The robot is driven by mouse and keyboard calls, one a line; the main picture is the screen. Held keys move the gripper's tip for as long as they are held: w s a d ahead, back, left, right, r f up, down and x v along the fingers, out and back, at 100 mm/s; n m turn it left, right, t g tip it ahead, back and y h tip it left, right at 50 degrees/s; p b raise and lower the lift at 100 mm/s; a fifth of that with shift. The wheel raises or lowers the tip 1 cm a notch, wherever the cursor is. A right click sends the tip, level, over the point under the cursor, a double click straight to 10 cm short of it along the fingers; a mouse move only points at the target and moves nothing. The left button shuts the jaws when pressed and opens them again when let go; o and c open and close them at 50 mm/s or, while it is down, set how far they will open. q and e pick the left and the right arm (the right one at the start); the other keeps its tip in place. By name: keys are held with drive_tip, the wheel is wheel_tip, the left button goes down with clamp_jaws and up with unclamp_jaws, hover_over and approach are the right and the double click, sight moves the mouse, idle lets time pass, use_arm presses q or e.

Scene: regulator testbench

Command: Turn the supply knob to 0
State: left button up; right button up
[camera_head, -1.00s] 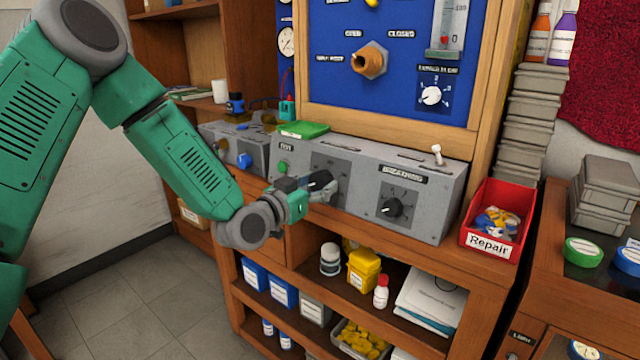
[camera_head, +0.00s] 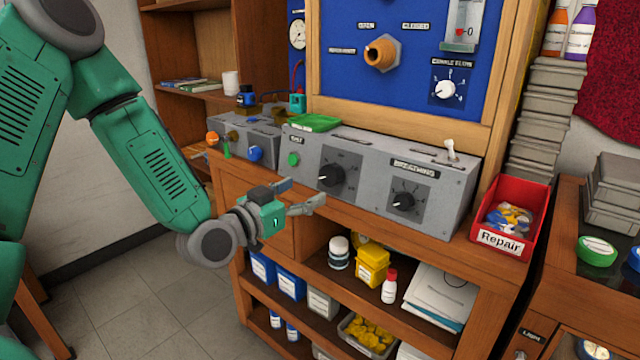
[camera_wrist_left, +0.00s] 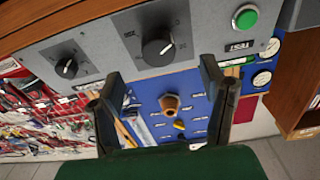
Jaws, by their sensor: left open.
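A large black knob (camera_head: 331,175) sits on the front of the grey box (camera_head: 440,210), right of a green button (camera_head: 293,159). I cannot read a "supply" label on it. In the left wrist view this knob (camera_wrist_left: 157,48) shows a light pointer mark, and it lies ahead of the gap between the fingers. My left gripper (camera_head: 304,192) is open and empty, in front of and a little below the knob, apart from it. A smaller black knob (camera_head: 403,201) sits to the right under the "BREATHING" label. My right gripper is not in view.
A red "Repair" bin (camera_head: 510,215) stands right of the grey box. A smaller grey unit with a blue knob (camera_head: 255,153) stands to the left. A shelf with bottles and boxes, including a yellow container (camera_head: 372,266), lies below. The blue panel (camera_head: 345,60) rises behind.

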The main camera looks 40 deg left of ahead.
use_arm(q)
drive_tip(key=shift+s+a+f, duration=0.1)
drive_tip(key=shift+s+a, duration=0.1)
drive_tip(key=shift+s, duration=1.65)
